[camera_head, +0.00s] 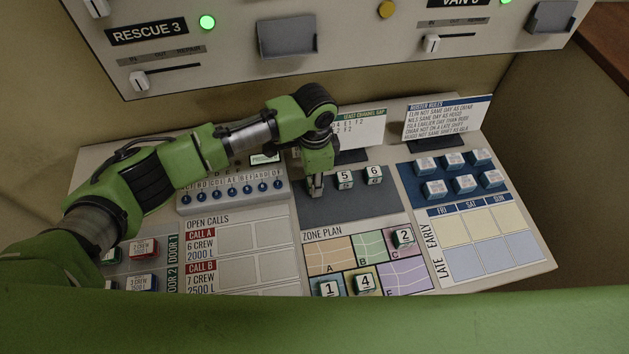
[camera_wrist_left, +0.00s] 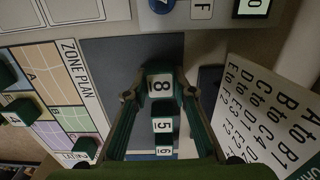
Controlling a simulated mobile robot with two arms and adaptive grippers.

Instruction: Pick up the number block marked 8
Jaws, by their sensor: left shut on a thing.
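The number block marked 8 (camera_wrist_left: 160,86) sits between the fingers of my left gripper (camera_wrist_left: 160,97) in the left wrist view. The gripper is shut on it, and the 8 faces the wrist camera. In the head view my left gripper (camera_head: 315,190) points down at the left part of the dark grey pad (camera_head: 350,209); it mostly hides the block there. I cannot tell whether the block touches the pad. Blocks marked 5 (camera_head: 344,179) and 6 (camera_head: 374,175) stand to the right on the same pad. My right gripper is not in view.
Blocks 1 (camera_head: 328,288), 4 (camera_head: 365,283) and 2 (camera_head: 403,237) stand on the zone plan (camera_head: 318,254) in front. A row of blue knobs (camera_head: 231,190) is left of the pad. Upright cards (camera_head: 448,121) stand behind. Several blue-and-white blocks (camera_head: 464,184) are at right.

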